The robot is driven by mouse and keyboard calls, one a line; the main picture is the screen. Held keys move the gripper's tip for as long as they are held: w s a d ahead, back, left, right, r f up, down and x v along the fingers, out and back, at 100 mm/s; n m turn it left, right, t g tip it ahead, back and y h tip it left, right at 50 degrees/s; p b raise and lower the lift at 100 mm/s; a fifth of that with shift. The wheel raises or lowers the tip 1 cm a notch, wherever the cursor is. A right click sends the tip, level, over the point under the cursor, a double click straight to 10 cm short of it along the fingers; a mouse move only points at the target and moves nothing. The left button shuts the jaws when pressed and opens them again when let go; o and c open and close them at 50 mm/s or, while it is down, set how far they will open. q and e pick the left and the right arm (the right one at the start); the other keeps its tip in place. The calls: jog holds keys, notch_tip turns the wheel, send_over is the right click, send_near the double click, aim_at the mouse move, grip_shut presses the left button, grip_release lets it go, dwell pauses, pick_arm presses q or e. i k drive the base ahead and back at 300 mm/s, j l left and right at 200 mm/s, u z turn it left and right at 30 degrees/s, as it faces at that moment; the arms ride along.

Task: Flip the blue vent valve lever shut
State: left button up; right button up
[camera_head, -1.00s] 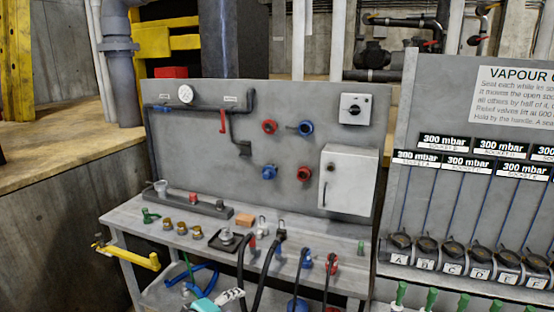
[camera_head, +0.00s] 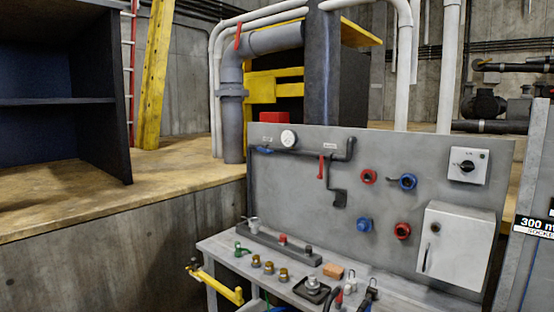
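A small blue lever (camera_head: 263,150) sits at the upper left of the grey panel, on the dark pipe (camera_head: 310,153) below a round white gauge (camera_head: 288,139). The lever looks roughly horizontal, along the pipe; its exact angle is too small to tell. A red lever (camera_head: 321,166) hangs down from the same pipe further right. Neither of my grippers shows in the head view.
The grey panel (camera_head: 400,150) stands behind a workbench (camera_head: 222,250) holding several small fittings. A yellow handle (camera_head: 222,287) juts out at the bench's left end. A white box (camera_head: 455,245) is on the panel's right. A concrete wall (camera_head: 110,275) stands left of the bench.

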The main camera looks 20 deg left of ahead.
aim_at(268, 151)
jog(key=i+j+z, duration=0.1)
jog(key=i+j, duration=0.15)
jog(key=i+j+z, duration=0.1)
jog(key=i+j, duration=0.15)
jog(key=j, duration=0.2)
jog(key=i+j+z, duration=0.1)
jog(key=i+j, duration=0.15)
jog(key=j, duration=0.15)
jog(key=i+j+z, duration=0.1)
jog(key=i+j, duration=0.15)
jog(key=j, duration=0.15)
jog(key=i+j+z, duration=0.1)
jog(key=j, duration=0.35)
jog(key=i+j+z, duration=0.1)
jog(key=i+j, duration=0.2)
jog(key=j, duration=0.15)
jog(key=i+j+z, duration=0.1)
jog(key=j, duration=0.35)
jog(key=i+j+z, duration=0.1)
jog(key=i+j, duration=0.15)
jog(key=j, duration=0.2)
